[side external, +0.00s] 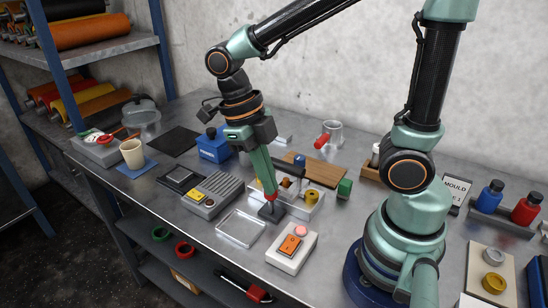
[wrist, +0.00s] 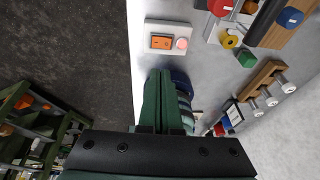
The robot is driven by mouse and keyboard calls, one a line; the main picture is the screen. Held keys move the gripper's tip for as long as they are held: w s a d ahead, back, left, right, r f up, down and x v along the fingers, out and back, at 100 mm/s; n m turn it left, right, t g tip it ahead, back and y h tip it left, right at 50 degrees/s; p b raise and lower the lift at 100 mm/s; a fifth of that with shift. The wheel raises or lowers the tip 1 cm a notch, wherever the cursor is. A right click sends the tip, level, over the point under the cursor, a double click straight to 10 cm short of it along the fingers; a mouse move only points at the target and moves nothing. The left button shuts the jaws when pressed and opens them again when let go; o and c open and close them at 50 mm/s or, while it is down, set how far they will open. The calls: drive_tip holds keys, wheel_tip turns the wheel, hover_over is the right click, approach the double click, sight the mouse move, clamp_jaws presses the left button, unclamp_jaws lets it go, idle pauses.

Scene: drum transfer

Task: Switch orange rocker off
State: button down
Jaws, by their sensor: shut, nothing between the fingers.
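The orange rocker (side external: 290,245) sits on a white box (side external: 283,262) near the bench's front edge, with a round pink lamp (side external: 301,231) beside it that looks bright. In the wrist view the rocker (wrist: 160,42) and lamp (wrist: 182,43) show beyond my fingertips. Which way the rocker is tipped is too small to tell. My gripper (side external: 269,188) points down, shut and empty, behind and left of the box in the side view. It is apart from the rocker. In the wrist view its green fingers (wrist: 166,74) lie together.
A red-topped part on a dark base (side external: 271,212) stands right by my fingertips in the side view. A clear tray (side external: 240,228) lies left of the box. A pale tray with blocks (side external: 312,206) is behind. The bench's front edge is close to the box.

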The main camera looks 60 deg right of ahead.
drive_tip(key=shift+s+d+r, duration=0.1)
drive_tip(key=shift+s+d, duration=0.05)
drive_tip(key=shift+d, duration=0.5)
approach(292, 240)
drive_tip(key=x, duration=0.5)
drive_tip(key=shift+s, duration=0.25)
drive_tip(key=shift+f, duration=0.7)
